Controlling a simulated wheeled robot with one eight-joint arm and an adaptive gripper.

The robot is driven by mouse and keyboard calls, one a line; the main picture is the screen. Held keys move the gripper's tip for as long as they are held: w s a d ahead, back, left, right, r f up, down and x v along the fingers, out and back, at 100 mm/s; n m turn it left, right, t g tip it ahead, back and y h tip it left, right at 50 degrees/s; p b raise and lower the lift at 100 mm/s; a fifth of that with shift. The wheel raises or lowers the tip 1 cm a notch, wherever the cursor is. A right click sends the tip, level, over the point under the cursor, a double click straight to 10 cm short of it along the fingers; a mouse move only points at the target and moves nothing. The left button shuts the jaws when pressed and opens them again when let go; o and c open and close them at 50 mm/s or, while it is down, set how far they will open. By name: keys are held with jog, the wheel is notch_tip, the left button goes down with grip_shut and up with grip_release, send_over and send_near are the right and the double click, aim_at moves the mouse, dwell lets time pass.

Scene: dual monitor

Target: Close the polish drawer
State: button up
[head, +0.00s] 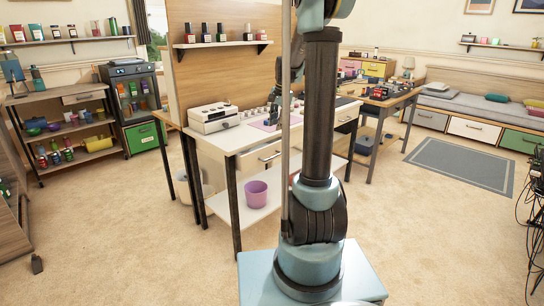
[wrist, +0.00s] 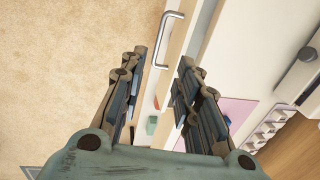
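In the wrist view a pale drawer (wrist: 179,45) with a metal bar handle (wrist: 165,42) stands partly out from the white desk. A small teal item (wrist: 152,125) and a bit of red show in the gap behind its front. My gripper (wrist: 162,58) is open above the drawer, with its fingers apart and nothing visible between them but the drawer below. I cannot tell if a finger touches it. In the head view the desk's left drawer front (head: 263,158) shows beside my arm. My arm hides part of the desk there, and the fingertips are not clear.
The desk top carries a white machine (head: 213,117) and a pink mat (wrist: 238,112). A purple bin (head: 256,193) stands on the lower shelf. A second desk with a lamp (head: 408,66) is behind on the right. Carpet (head: 165,250) is clear at front left.

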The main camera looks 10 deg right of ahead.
jog(key=w+f, duration=0.1)
jog(key=f, duration=0.4)
jog(key=a+f, duration=0.1)
jog(key=f, duration=0.5)
jog(key=w+a+f, duration=0.1)
jog(key=f, duration=0.5)
jog(key=shift+w, duration=0.3)
jog(key=shift+c, duration=0.6)
grip_shut()
